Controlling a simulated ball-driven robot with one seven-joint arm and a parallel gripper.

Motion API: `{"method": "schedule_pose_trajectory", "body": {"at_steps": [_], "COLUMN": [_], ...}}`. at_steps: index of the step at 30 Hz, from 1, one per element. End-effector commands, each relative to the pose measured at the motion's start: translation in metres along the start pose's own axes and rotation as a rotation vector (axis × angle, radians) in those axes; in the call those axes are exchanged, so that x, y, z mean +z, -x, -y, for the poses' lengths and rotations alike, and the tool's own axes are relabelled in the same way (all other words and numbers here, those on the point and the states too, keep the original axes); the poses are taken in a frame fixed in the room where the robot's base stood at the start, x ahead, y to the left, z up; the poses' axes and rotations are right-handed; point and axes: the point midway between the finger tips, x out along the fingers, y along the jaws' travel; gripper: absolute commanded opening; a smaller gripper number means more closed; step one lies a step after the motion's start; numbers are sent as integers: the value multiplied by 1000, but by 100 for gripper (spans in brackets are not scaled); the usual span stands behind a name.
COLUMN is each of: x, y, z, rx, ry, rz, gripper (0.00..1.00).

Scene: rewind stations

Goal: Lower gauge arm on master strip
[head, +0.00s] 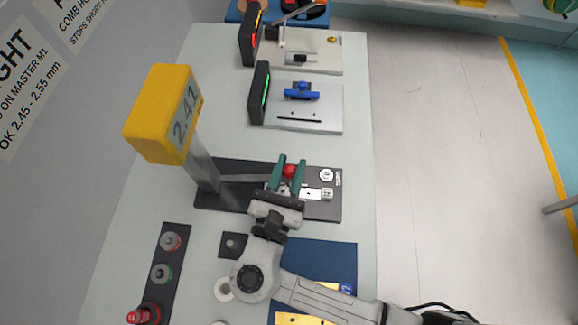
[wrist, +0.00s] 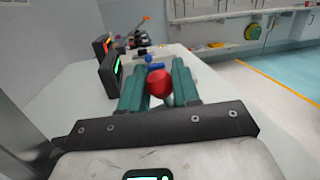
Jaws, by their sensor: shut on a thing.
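The gauge (head: 163,112) is a yellow box on a grey post above a dark base plate (head: 240,201), and its display reads 2.41. A thin grey gauge arm (head: 243,178) runs from the post toward a red knob (head: 289,171). My gripper (head: 290,164) is shut on the red knob, with its green fingers on either side of it. The red knob (wrist: 159,83) also shows between the fingers in the wrist view. A pale strip (head: 314,193) lies on the base just right of the fingers. The gripper hides the strip's left part and any contact beneath the knob.
Behind stand a pale station with a blue clamp (head: 302,91) and another station (head: 308,58). A dark rack (head: 160,273) with several round pieces is at front left. A blue mat (head: 335,258) lies under my arm. Open floor (head: 455,150) is to the right.

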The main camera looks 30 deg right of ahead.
Motion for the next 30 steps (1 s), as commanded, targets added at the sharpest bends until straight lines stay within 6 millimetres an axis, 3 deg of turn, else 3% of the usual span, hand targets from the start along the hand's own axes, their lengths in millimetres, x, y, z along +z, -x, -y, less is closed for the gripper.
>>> {"method": "schedule_pose_trajectory", "body": {"at_steps": [2,3,10,20,30], "x": [0,0,0,0,-2], "y": [0,0,0,6,64], "z": [0,0,0,-1,-2], "rx": [1,1,1,3,5], "ry": [0,0,0,0,0], "rz": [1,0,0,0,0], "gripper": [0,33,54,54,54]}}
